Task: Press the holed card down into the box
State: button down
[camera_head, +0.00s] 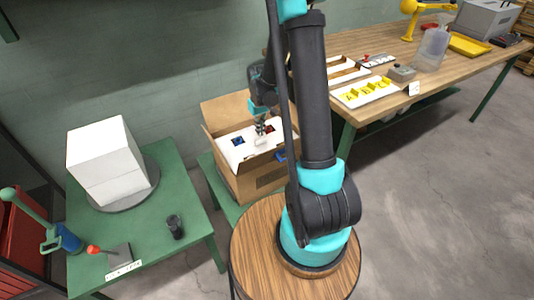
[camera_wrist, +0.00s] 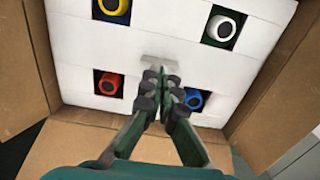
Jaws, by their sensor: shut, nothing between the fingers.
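The white holed card (camera_wrist: 137,62) lies inside the open cardboard box (camera_head: 262,183); it also shows in the head view (camera_head: 234,154). Coloured ring-topped pieces show in its square holes: a yellow one (camera_wrist: 114,7), a white one on dark (camera_wrist: 222,28), a red one (camera_wrist: 109,84) and a blue one (camera_wrist: 192,98). My gripper (camera_wrist: 160,73) is shut and empty, fingertips at the card's middle beside a pale grey strip (camera_wrist: 162,58). Whether the tips touch the card is unclear. The gripper also shows over the box in the head view (camera_head: 262,130).
The box flaps (camera_wrist: 18,75) stand open around the card. A green table (camera_head: 150,225) at left holds a white block (camera_head: 98,155) on a round plate and a dark cup (camera_head: 175,226). A wooden bench (camera_head: 385,75) with trays stands at right.

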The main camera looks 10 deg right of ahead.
jog(key=shift+f, duration=0.1)
jog(key=shift+f, duration=0.35)
jog(key=shift+f, duration=0.35)
jog(key=shift+f, duration=0.35)
jog(key=shift+f, duration=1)
jog(key=shift+r, duration=0.1)
jog(key=shift+r, duration=3.95)
